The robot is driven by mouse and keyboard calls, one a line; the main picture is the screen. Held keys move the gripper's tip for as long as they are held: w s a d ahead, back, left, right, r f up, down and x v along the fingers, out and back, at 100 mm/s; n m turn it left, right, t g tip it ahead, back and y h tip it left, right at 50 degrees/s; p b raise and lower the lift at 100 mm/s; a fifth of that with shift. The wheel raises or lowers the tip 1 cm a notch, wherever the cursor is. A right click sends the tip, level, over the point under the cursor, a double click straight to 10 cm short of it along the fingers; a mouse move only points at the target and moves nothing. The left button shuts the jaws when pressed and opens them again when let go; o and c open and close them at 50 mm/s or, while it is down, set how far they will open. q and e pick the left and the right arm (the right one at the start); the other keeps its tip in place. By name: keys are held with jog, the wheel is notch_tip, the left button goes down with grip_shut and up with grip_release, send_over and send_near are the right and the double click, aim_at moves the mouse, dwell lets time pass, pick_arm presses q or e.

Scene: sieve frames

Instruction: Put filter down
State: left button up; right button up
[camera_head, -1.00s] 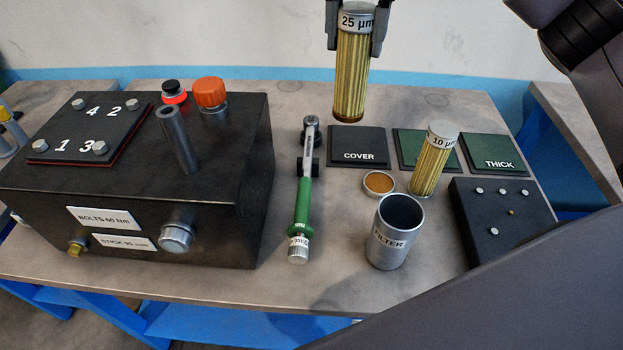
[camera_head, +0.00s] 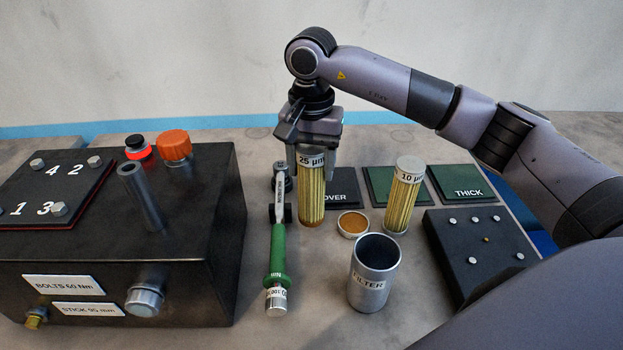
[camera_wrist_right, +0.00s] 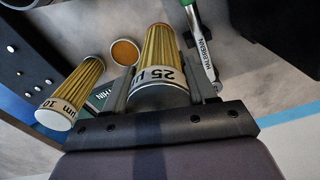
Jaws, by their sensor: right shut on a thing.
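The 25 µm filter (camera_head: 311,193) is a yellow pleated cylinder with a white-labelled top, upright in the head view. My right gripper (camera_head: 313,150) is shut on its top end from above. The filter's lower end is at or close to the table top, between the torque wrench and the small round orange-faced cap; I cannot tell if it touches. In the right wrist view the filter (camera_wrist_right: 162,60) sits between the fingers (camera_wrist_right: 160,90). The 10 µm filter (camera_head: 404,200) stands to its right. The silver FILTER cup (camera_head: 373,280) stands in front. My left gripper is not in view.
A green-handled torque wrench (camera_head: 278,245) lies close left of the held filter. The cap (camera_head: 353,224) is close on its right. The COVER pad (camera_head: 345,195) is behind. A black box (camera_head: 190,270) fills the left; a black bolt block (camera_head: 480,250) is at right.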

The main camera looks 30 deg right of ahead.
aim_at(312, 183)
jog(key=shift+f, duration=2.1)
jog(key=shift+f, duration=0.15)
jog(key=o, duration=1)
jog(key=shift+o, duration=0.2)
notch_tip(312, 183, up, 12)
jog(key=shift+r+b, duration=0.25)
jog(key=shift+b, duration=0.2)
